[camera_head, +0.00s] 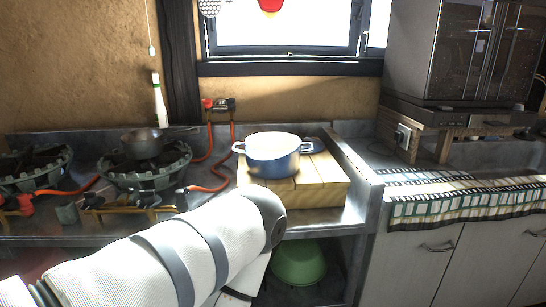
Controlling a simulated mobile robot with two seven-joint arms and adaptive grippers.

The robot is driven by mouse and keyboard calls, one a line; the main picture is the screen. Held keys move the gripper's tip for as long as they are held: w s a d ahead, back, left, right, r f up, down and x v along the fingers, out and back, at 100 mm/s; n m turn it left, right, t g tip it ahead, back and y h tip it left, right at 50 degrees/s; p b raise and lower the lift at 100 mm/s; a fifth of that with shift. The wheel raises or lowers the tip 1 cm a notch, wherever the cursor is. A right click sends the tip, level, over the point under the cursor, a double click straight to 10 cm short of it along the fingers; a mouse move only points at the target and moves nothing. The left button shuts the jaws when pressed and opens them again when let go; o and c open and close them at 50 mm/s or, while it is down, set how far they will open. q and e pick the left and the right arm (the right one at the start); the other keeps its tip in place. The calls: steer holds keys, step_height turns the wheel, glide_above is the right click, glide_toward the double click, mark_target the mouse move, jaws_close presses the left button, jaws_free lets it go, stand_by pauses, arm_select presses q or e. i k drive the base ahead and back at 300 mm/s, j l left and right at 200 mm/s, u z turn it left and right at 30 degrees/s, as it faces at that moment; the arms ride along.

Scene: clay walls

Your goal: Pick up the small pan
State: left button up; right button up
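A small dark pan (143,143) sits on the right gas burner (145,170). Its handle points right, toward the window post. My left arm, wrapped in white, comes in from the lower left and reaches in front of the counter, below and to the right of the pan. Its gripper is hidden behind the arm. My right gripper is not in view.
A blue pot (273,158) with a white interior stands on a wooden block (318,183) right of the burner. Orange hoses (222,180) run between them. A second burner (32,168) is at left. A green bowl (299,264) lies on the shelf below.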

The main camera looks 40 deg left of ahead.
mark_target(134, 149)
steer(key=u, duration=2)
steer(key=i+j+z, duration=0.2)
steer(key=j, duration=0.25)
steer(key=i+j+z, duration=0.25)
steer(key=j, duration=0.25)
steer(key=i+j+z, duration=0.2)
steer(key=j, duration=0.3)
steer(key=j+z, duration=0.2)
steer(key=j, duration=0.35)
steer(key=i+j+z, duration=0.1)
steer(key=j+z, duration=0.15)
steer(key=j, duration=0.3)
